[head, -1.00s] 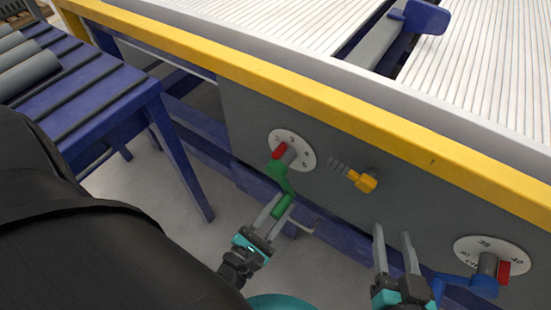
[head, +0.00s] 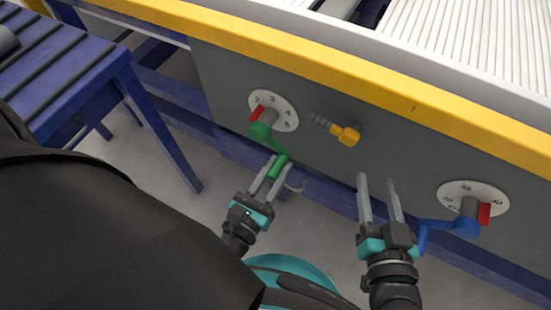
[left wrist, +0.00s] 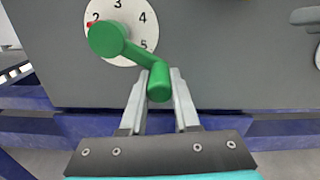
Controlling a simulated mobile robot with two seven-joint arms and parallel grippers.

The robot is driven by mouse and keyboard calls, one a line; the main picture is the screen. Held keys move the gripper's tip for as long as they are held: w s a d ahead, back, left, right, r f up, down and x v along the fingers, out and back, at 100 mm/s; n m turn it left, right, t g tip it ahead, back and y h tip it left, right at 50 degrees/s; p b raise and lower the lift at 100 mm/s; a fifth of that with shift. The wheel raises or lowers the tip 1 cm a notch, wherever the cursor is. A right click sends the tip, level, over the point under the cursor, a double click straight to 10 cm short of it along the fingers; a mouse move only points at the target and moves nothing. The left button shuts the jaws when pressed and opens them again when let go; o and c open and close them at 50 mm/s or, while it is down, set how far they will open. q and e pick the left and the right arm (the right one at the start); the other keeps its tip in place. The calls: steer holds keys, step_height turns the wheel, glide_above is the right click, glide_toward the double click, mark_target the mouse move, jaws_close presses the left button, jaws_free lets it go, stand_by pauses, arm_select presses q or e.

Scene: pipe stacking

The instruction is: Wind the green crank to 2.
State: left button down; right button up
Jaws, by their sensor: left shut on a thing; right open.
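The green crank (head: 264,138) hangs from a white numbered dial (head: 281,107) on the grey panel. In the left wrist view the dial (left wrist: 119,22) shows the numerals 2, 3, 4 and 5. Its red pointer (left wrist: 91,25) sits at the left, beside and slightly below the 2. The crank arm slopes down and right from its hub to the green handle (left wrist: 159,82). My left gripper (head: 276,167) is shut on that handle, with one finger on each side. My right gripper (head: 377,182) is open and empty in front of the panel, left of the blue crank (head: 450,227).
A yellow knob (head: 346,135) sticks out right of the green crank's dial. The blue crank has its own dial (head: 455,192) and red pointer (head: 484,213). A yellow rail (head: 300,66) runs above the panel. A blue roller table (head: 60,85) stands at the left.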

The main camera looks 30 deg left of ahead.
arm_select(q)
steer(key=c, duration=0.6)
jaws_free()
steer(key=shift+c, duration=0.2)
arm_select(e)
steer(key=shift+s+f, duration=0.1)
arm_select(q)
steer(key=s+p, duration=0.2)
steer(key=s, duration=1.3)
steer(key=shift+s+a, duration=0.15)
steer(key=shift+a, duration=0.1)
arm_select(e)
steer(key=shift+s+d+f+g+h, duration=0.1)
steer(key=shift+d+f+g+h, duration=0.3)
steer(key=shift+d+g, duration=0.35)
steer(key=shift+s+d+f+g+h, duration=0.1)
steer(key=shift+d+f+g+h, duration=0.25)
steer(key=shift+d+g, duration=0.35)
steer(key=shift+s+d+f+g+h, duration=0.1)
steer(key=shift+d+f+g+h, duration=0.15)
steer(key=shift+d+g+h, duration=0.45)
steer(key=shift+a+y, duration=0.15)
steer(key=shift+y, duration=0.1)
